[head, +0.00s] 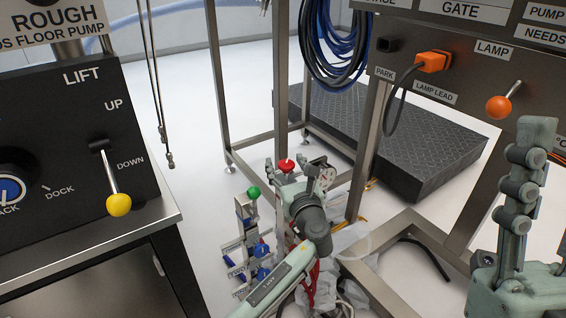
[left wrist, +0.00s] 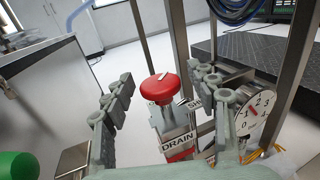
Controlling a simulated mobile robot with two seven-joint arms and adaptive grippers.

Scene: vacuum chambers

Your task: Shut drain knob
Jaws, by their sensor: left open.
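The red drain knob (head: 286,166) has a white mark on its top and shows beyond my left gripper (head: 297,182). In the left wrist view the round red knob (left wrist: 160,90) stands on a post above a DRAIN label (left wrist: 178,144). My left gripper (left wrist: 160,78) is open, with one finger on each side of the knob in that view. Gaps show between the fingers and the knob; I see no contact. My right gripper (head: 522,190) shows partly at the right edge of the head view; its opening is unclear.
A dial gauge (left wrist: 251,112) stands close beside the right finger. A green knob (head: 253,192) is left of the drain knob. Metal frame posts (head: 281,90) rise close behind. A black panel with a yellow-tipped lever (head: 118,204) is at left, an orange-tipped lamp lever (head: 499,106) at right.

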